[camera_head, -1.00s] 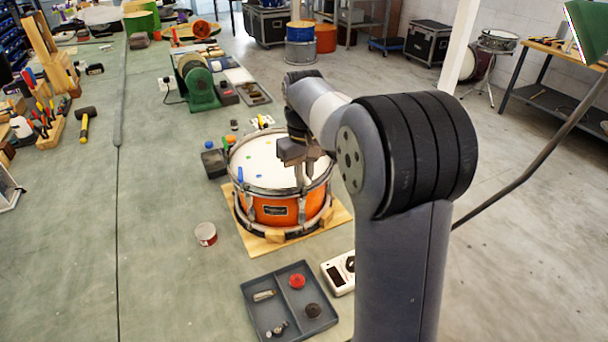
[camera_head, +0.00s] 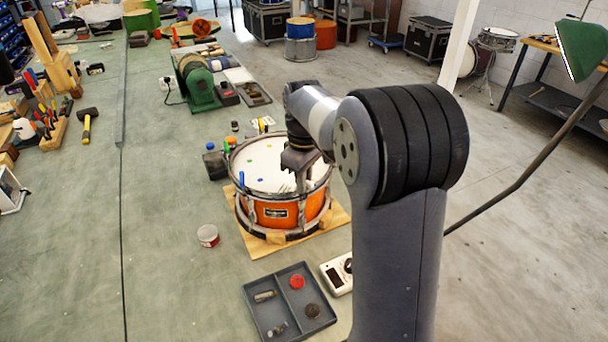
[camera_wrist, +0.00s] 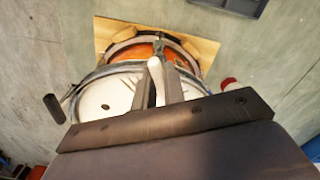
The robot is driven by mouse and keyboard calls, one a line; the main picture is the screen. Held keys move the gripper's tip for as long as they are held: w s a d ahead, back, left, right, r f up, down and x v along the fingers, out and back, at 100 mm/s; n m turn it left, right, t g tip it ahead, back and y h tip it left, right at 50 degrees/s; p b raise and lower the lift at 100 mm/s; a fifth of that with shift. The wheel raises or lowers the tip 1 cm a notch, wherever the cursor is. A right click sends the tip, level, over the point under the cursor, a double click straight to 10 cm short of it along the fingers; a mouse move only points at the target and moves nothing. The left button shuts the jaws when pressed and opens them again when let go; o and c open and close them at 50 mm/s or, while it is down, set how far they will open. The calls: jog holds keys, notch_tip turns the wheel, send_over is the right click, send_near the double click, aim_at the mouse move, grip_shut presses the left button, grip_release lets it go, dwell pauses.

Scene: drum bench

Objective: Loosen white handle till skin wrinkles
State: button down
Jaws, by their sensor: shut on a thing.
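The drum (camera_head: 284,214) has an orange shell, a metal hoop and a white skin (camera_head: 262,165) with small coloured dots. It sits on a light wooden board (camera_head: 340,217). My gripper (camera_head: 303,181) is over the drum's near right rim. In the wrist view, my gripper (camera_wrist: 158,84) is shut on the white handle (camera_wrist: 155,69), which stands at the hoop between the two fingers. Several thin creases show in the skin beside the gripper in both views. In the head view the white handle is mostly hidden by the gripper.
A blue handle (camera_head: 241,179) stands at the drum's left rim. A small red and white can (camera_head: 208,236) is to the left. A grey tray (camera_head: 262,316) with small parts and a white meter (camera_head: 338,274) lie in front.

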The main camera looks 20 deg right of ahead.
jog(key=shift+r+n+p, duration=0.1)
jog(key=shift+n+p, duration=0.6)
jog(key=shift+n, duration=1.5)
jog(key=c, duration=1.5)
grip_release()
notch_tip(320, 180, up, 11)
jog(key=shift+f, duration=0.15)
